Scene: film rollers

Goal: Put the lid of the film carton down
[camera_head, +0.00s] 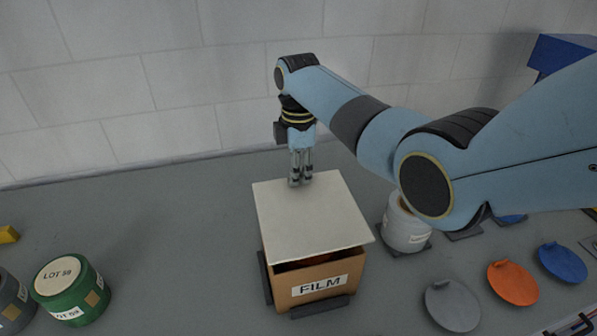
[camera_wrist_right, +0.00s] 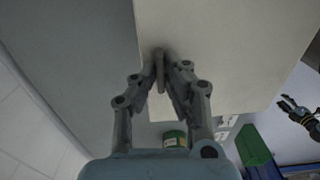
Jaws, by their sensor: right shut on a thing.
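The film carton (camera_head: 296,284) is a brown box with a white FILM label, standing near the front middle in the head view. Its cream, flat square lid (camera_head: 310,220) lies over the opening, shifted and a little raised, with a dark gap at the front edge. My right gripper (camera_head: 300,180) is at the lid's far edge, shut on it. In the right wrist view the fingertips (camera_wrist_right: 161,75) pinch a thin upright tab on the lid (camera_wrist_right: 225,50). What looks like my left gripper (camera_wrist_right: 295,112) is small at that view's right edge; its jaws are unclear.
A green LOT 59 drum (camera_head: 72,292) stands at the left. A white drum (camera_head: 405,230) stands close right of the carton. Grey (camera_head: 452,305), orange (camera_head: 513,283) and blue (camera_head: 562,262) discs lie at the right. Floor left of the carton is clear.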

